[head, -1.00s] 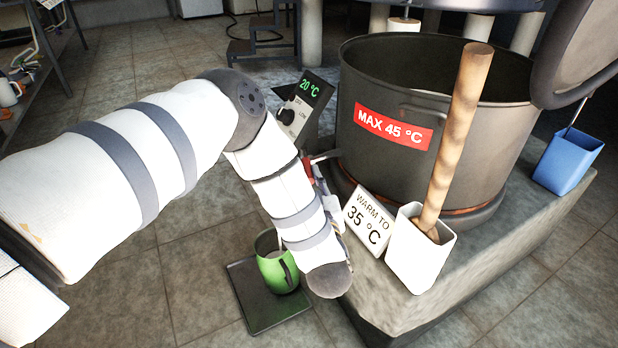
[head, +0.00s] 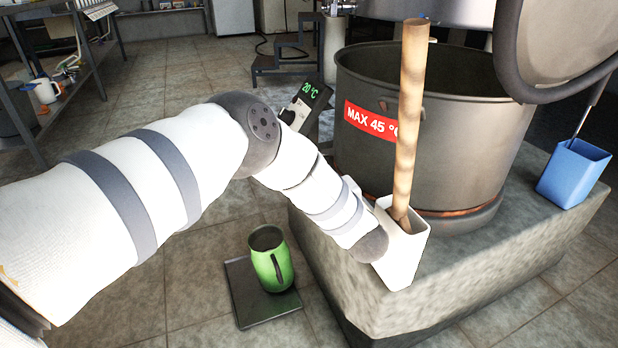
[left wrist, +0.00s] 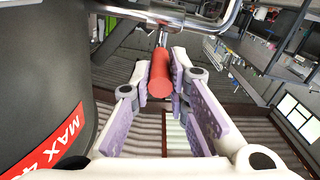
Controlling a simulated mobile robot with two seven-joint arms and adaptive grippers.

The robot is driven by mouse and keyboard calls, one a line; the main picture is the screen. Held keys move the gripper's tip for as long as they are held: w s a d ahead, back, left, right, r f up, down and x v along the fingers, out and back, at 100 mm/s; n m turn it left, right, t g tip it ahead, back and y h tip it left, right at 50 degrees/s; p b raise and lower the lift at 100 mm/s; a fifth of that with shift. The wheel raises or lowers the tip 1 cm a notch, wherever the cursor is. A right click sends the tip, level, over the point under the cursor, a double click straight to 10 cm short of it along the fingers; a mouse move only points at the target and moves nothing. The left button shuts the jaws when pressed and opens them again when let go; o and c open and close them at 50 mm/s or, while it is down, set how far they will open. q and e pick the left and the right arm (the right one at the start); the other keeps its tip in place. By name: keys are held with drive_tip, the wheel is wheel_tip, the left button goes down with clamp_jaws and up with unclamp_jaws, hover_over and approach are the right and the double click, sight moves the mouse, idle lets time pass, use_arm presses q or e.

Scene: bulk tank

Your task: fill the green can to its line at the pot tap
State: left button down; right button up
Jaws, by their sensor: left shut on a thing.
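The green can (head: 271,262) stands upright on a dark flat plate (head: 241,313) on the floor, its open top dark inside. I cannot make out its line or its water level. The big grey pot (head: 455,150) stands on a stone block, to the right of my left arm. In the left wrist view, my left gripper (left wrist: 160,72) is shut on the red handle (left wrist: 159,82) of the tap, beside the pot wall. In the head view that gripper and the tap are hidden behind my arm. My right gripper is in neither view.
A white holder (head: 401,262) with a wooden pole (head: 411,110) stands on the stone block (head: 470,300), close to my left wrist. A blue container (head: 573,172) is at the right. A 20 °C display (head: 311,91) stands behind my arm. Floor left of the plate is clear.

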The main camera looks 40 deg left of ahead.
use_arm(q)
drive_tip(key=shift+w+d, duration=0.1)
drive_tip(key=c, duration=1.5)
unclamp_jaws()
drive_tip(key=shift+c, duration=0.2)
